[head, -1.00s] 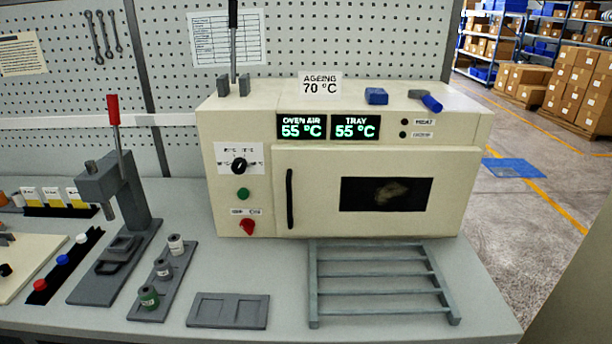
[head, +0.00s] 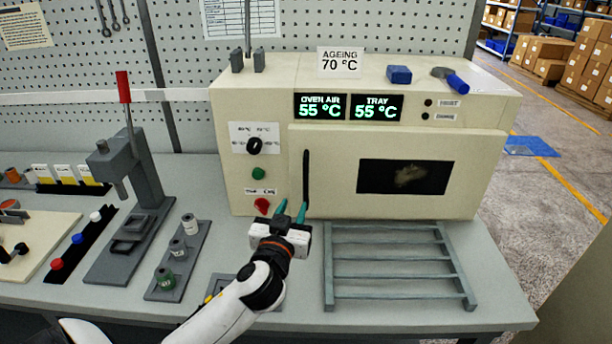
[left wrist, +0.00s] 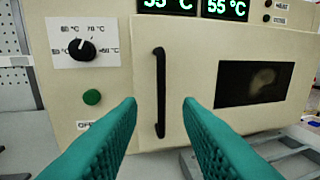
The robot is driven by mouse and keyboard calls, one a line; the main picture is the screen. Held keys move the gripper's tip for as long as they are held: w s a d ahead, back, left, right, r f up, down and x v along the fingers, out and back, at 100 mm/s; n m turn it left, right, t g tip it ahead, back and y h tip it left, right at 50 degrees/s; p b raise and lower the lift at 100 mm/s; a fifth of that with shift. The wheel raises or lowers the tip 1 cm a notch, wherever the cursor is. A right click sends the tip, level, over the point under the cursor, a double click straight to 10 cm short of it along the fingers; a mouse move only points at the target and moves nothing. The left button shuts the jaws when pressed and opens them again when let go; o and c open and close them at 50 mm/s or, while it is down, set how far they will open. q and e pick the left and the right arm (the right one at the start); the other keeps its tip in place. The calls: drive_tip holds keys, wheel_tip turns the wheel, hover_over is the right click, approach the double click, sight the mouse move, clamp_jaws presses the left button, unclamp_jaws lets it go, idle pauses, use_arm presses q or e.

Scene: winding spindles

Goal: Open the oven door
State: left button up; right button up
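The cream oven (head: 270,110) stands on the bench with its door (head: 340,205) shut. The door has a dark window (head: 404,177) and a black vertical handle (head: 306,178) at its left edge. My left gripper (head: 291,208) is in front of the lower end of the handle in the head view. Its teal fingers are apart and empty. In the left wrist view the handle (left wrist: 160,92) stands upright between the two fingertips, farther off, and is not gripped. My right gripper is not in view.
A grey slatted rack (head: 398,275) lies on the bench before the oven. A lever press (head: 130,190) and a strip of spools (head: 178,262) stand to the left.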

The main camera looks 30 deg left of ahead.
sight(305, 178)
use_arm(q)
drive_tip(key=p+x, duration=0.1)
drive_tip(key=x, duration=0.2)
drive_tip(key=p+x, duration=0.1)
drive_tip(key=x, duration=0.3)
drive_tip(key=r+x, duration=0.1)
drive_tip(key=x, duration=0.2)
drive_tip(key=shift+w+p, duration=0.4)
drive_tip(key=shift+w+a+f, duration=0.1)
drive_tip(key=shift+w+a, duration=0.2)
drive_tip(key=shift+w, duration=0.4)
clamp_jaws()
